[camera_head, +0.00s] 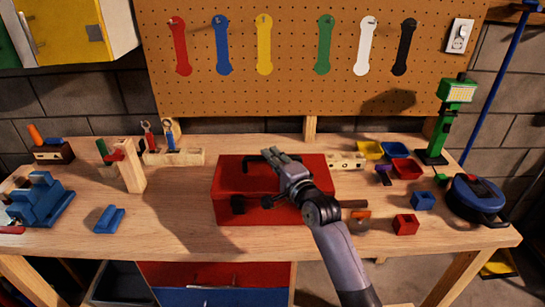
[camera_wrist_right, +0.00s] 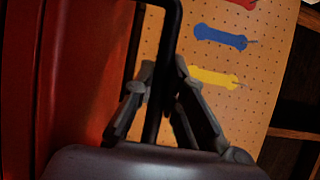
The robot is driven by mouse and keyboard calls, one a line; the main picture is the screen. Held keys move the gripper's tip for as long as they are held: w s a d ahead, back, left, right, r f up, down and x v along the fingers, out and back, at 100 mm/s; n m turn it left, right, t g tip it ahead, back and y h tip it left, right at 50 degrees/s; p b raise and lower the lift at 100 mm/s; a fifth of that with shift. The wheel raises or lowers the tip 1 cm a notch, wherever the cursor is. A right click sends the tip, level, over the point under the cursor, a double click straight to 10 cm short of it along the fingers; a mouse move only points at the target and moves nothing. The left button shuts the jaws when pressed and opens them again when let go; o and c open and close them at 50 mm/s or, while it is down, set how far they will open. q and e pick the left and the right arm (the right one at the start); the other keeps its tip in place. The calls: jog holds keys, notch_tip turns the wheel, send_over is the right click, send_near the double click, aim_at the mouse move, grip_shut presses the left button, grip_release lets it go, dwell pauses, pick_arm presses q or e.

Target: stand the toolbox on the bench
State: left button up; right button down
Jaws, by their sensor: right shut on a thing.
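The red toolbox (camera_head: 230,206) is on the middle of the wooden bench (camera_head: 170,228), with dark latches on its front and a black handle (camera_head: 249,165) on top. My right gripper (camera_head: 272,158) is over the toolbox's top and hides part of it. In the right wrist view my right gripper (camera_wrist_right: 160,100) is shut on the black handle (camera_wrist_right: 152,120), with a finger on each side of the bar. The red toolbox wall (camera_wrist_right: 85,70) fills the left of that view. I cannot tell whether the toolbox's base is flat on the bench. My left gripper is not in view.
A blue vise (camera_head: 42,203) and a blue block (camera_head: 109,219) are at left. A red block (camera_head: 406,224), small coloured bins (camera_head: 407,169), a blue round tool (camera_head: 476,200) and a green lamp (camera_head: 453,92) are at right. The pegboard (camera_head: 300,90) rises behind.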

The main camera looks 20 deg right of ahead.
jog(key=c, duration=2)
grip_release()
jog(key=o, duration=0.4)
jog(key=shift+c, duration=0.2)
jog(key=shift+s+r, duration=0.1)
jog(key=shift+r, duration=0.05)
jog(key=s+d+b, duration=0.1)
jog(key=s+d, duration=0.1)
jog(key=s, duration=0.9)
jog(key=shift+s+b, duration=0.3)
jog(key=shift+s, duration=0.1)
jog(key=shift+d, duration=0.1)
